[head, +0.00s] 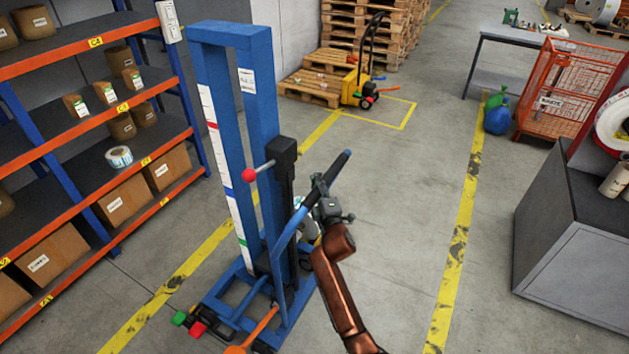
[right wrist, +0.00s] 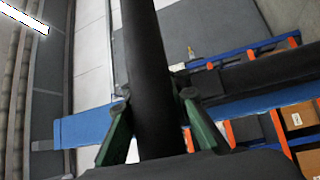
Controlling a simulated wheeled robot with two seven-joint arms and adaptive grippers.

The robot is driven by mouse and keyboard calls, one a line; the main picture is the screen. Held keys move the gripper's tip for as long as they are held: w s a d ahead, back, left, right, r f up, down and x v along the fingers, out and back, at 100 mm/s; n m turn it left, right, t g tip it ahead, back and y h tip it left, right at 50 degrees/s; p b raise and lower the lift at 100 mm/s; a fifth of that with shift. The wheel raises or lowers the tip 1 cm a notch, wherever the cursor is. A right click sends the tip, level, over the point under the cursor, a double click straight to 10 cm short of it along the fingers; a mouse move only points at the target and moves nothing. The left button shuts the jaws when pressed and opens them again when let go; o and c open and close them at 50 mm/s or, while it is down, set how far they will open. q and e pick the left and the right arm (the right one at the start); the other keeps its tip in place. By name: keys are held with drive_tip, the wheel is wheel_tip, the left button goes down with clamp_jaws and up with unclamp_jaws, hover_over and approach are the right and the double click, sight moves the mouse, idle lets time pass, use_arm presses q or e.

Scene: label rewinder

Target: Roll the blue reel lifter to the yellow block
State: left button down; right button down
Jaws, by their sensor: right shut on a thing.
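The blue reel lifter (head: 237,105) stands upright on the floor left of centre in the head view, with a tall mast, low base and a handlebar (head: 297,222) with dark grips. My right gripper (head: 325,205) is at the handlebar. The right wrist view shows its green fingers (right wrist: 158,135) on either side of the dark bar (right wrist: 150,75), shut on it. No separate yellow block stands out clearly; a yellow outlined floor area (head: 392,113) lies far off, beside a yellow pallet truck (head: 350,88). My left gripper is not in view.
A rack (head: 95,40) of cartons and rolls stands close to the lifter's left. Stacked pallets (head: 345,40) are at the back. An orange cage (head: 570,90) and grey cabinet (head: 585,235) stand right. The floor between the yellow lane lines is clear.

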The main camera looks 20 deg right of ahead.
drive_tip(key=shift+s+d+f, duration=0.1)
drive_tip(key=shift+d+f, duration=0.1)
drive_tip(key=shift+f, duration=0.45)
drive_tip(key=c, duration=1.8)
unclamp_jaws()
drive_tip(key=shift+d+r, duration=0.1)
drive_tip(key=shift+r, duration=0.05)
drive_tip(key=shift+o, duration=0.7)
drive_tip(key=shift+r, duration=0.2)
drive_tip(key=s+a+f, duration=0.1)
drive_tip(key=s, duration=1)
drive_tip(key=shift+s+a+f, duration=0.25)
drive_tip(key=shift+s+f, duration=0.1)
drive_tip(key=shift+s, duration=0.05)
